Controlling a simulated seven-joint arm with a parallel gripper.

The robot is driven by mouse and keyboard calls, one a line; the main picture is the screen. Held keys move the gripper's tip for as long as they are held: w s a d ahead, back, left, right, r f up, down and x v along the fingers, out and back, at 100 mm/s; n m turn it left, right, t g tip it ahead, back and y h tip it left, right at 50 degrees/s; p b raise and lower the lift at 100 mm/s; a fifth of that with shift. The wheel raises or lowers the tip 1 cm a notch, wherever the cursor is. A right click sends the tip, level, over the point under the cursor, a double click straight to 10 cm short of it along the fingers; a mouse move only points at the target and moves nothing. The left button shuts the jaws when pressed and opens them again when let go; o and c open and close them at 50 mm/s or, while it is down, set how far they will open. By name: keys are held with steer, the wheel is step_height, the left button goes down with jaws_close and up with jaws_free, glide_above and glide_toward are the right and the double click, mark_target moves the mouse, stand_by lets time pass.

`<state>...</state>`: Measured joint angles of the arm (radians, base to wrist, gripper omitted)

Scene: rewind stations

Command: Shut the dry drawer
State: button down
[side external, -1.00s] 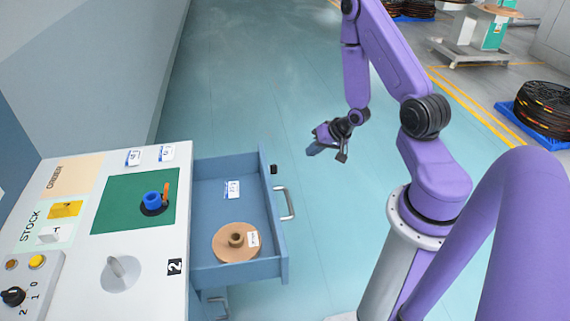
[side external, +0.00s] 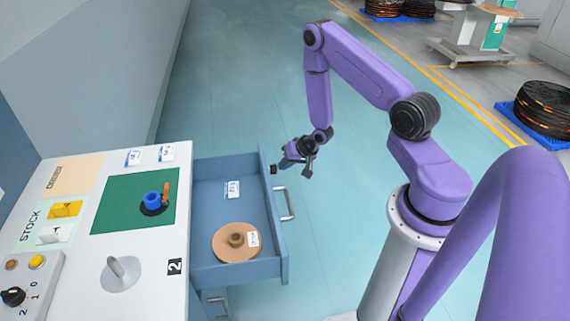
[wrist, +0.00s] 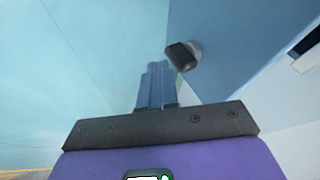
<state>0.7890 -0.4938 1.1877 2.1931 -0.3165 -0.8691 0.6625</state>
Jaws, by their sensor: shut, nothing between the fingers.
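The blue drawer (side external: 236,273) stands open, pulled out from the right side of the white-topped station. Its front panel carries a metal bar handle (side external: 289,203) and a small black knob (side external: 274,169) near its far end. A brown spool (side external: 234,256) and white labels lie inside. My gripper (side external: 287,164) is shut and empty, just outside the drawer front at its far end, near the black knob. In the wrist view the shut blue fingers (wrist: 157,85) point toward a blue surface, with a dark knob (wrist: 182,56) beside their tips. Contact cannot be told.
The station top (side external: 150,245) carries a green mat (side external: 120,205) with a blue piece on it, a grey knob (side external: 120,272) and switches. A second handle (side external: 216,299) shows below the open drawer. The floor beyond the drawer is clear.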

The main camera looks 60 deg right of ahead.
steer(key=shift+w+a, duration=0.1)
stand_by(0.3)
glide_above(214, 189)
steer(key=shift+s+d, duration=0.2)
steer(key=shift+w+a, duration=0.15)
steer(key=shift+a+r, duration=0.1)
stand_by(0.4)
